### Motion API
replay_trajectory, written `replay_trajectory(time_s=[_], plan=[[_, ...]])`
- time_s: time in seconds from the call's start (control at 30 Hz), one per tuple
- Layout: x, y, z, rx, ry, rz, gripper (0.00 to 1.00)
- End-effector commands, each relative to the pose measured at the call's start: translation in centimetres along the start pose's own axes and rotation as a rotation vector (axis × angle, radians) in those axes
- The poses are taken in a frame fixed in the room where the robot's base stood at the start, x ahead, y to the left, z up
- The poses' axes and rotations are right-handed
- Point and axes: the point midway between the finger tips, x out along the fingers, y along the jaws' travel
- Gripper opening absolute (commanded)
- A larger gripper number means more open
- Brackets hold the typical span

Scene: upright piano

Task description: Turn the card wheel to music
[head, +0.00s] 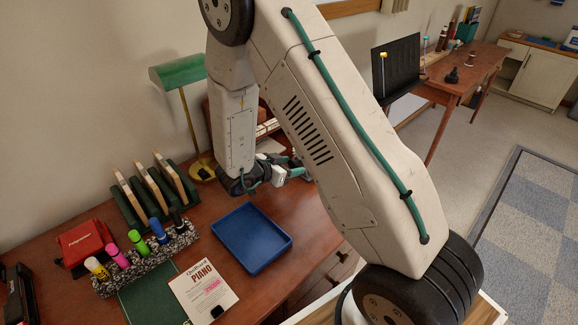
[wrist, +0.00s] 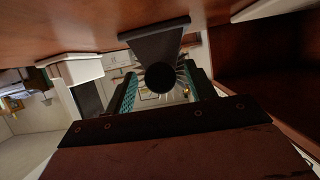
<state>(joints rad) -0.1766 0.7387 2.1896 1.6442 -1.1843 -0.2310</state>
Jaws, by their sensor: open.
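In the wrist view a dark stand with a round black hub (wrist: 160,78) and thin pale spokes fanning out around it looks like the card wheel. It lies straight ahead, between the two teal-padded fingers of my gripper (wrist: 159,88) as pictured. The fingers are apart, and I see no contact with the wheel; the depth between them is hard to tell. In the head view my gripper (head: 288,172) is low over the desk, behind the blue tray. My arm hides most of that area, and I cannot make out the card wheel there.
The blue tray (head: 250,238) lies on the wooden desk (head: 225,285). A green lamp (head: 178,72), file rack (head: 150,190), marker holder (head: 146,262), red box (head: 84,242) and piano booklet (head: 204,290) stand or lie left. Open floor (head: 490,130) lies right.

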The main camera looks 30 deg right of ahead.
Motion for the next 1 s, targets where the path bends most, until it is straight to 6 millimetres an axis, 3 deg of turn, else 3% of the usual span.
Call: replay_trajectory(time_s=[0.13,0.3,0.67,1.0], plan=[[-0.06,-0.03,0.02,0.000,0.000,-0.001,0.55],[-0.10,-0.04,0.03,0.000,0.000,-0.001,0.11],[-0.15,-0.12,0.04,-0.035,0.000,0.012,0.11],[-0.16,-0.25,0.09,-0.240,0.001,0.098,0.11]])
